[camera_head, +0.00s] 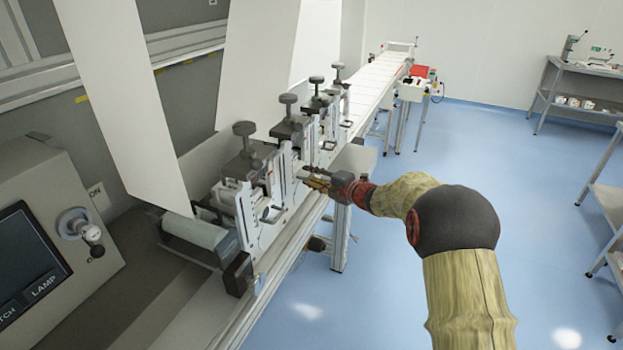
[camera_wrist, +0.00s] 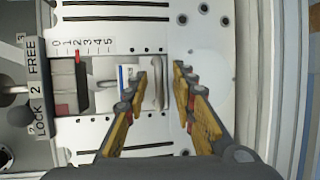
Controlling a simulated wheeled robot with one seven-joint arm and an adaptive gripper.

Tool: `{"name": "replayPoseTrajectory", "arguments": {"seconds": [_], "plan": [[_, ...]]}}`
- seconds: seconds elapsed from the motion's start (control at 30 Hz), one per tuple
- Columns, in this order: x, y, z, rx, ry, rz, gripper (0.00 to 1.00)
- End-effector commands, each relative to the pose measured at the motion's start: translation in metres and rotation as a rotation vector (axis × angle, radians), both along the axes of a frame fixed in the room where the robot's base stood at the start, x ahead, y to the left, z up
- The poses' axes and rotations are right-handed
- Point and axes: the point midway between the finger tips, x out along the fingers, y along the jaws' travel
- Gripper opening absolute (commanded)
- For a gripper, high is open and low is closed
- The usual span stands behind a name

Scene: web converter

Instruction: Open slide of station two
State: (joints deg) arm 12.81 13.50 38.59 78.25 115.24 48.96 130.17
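An upright metal handle (camera_wrist: 158,84) stands on the slide. My gripper (camera_wrist: 161,72) is open, one finger on each side of the handle; contact cannot be told. In the head view, my gripper (camera_head: 309,178) reaches the front of the station row from the right, and the arm and neighbouring parts partly hide the handle.
A nearer station (camera_head: 246,185) with a dark knob stands left of my gripper. More stations with knobs line the rail toward the back. White web sheets (camera_head: 130,100) hang at the left. A control panel (camera_head: 35,250) is at the lower left.

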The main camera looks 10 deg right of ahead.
Motion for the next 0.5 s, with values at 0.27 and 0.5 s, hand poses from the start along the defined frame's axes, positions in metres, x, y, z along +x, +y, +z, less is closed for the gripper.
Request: {"name": "replayPoseTrajectory", "arguments": {"seconds": [0.27,0.5], "plan": [[0.0011,0.0007,0.0003,0.000,0.000,0.000,0.25],[0.0009,0.0006,0.0001,-0.001,-0.001,0.000,0.11]]}}
